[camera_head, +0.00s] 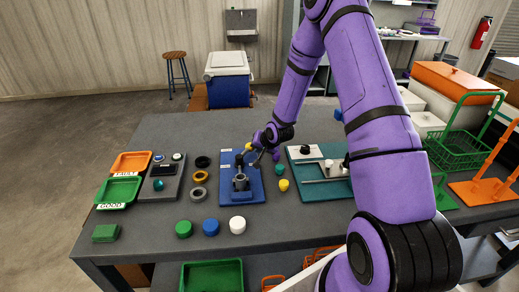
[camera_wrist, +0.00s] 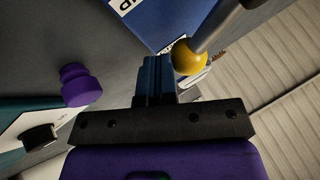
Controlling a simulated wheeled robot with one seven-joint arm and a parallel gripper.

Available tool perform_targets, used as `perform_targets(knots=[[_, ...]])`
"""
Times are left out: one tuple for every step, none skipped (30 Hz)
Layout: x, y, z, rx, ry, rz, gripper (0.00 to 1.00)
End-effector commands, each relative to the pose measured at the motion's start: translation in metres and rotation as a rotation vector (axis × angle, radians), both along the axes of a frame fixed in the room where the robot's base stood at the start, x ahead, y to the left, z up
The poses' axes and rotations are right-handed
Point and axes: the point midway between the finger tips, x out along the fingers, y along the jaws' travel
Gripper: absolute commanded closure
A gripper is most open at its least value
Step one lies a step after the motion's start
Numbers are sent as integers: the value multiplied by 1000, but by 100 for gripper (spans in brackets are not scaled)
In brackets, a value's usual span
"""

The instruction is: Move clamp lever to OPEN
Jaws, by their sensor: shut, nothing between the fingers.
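The blue clamp plate (camera_head: 229,192) lies on the grey table and carries a grey clamp (camera_head: 240,182). The clamp lever is a grey rod (camera_wrist: 215,25) ending in a yellow ball knob (camera_wrist: 187,58). My gripper (camera_wrist: 156,68) is shut and empty. In the wrist view its fingers are right beside the yellow knob; I cannot tell whether they touch.
A teal fixture board (camera_head: 310,192) lies to the right of the plate. Dark and tan rings (camera_head: 199,177) lie to its left, and green, blue and white caps (camera_head: 211,227) in front. A purple knob (camera_wrist: 78,85) shows in the wrist view.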

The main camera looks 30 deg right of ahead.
Motion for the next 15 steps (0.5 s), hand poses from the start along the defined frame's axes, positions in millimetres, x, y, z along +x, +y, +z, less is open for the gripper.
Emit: perform_targets(knots=[[1,0,0,0,-1,5,100],[1,0,0,0,0,9,100],[2,0,0,0,0,14,100],[2,0,0,0,0,18,100],[2,0,0,0,0,22,100],[3,1,0,0,1,29,100],[3,1,0,0,0,34,100],[4,0,0,1,0,40,100],[5,0,0,1,-1,49,100],[6,1,0,1,-1,57,100],[7,1,0,1,-1,68,100],[8,1,0,2,-1,81,100],[9,1,0,2,-1,95,100],[11,1,0,2,-1,110,100],[13,1,0,1,-2,131,100]])
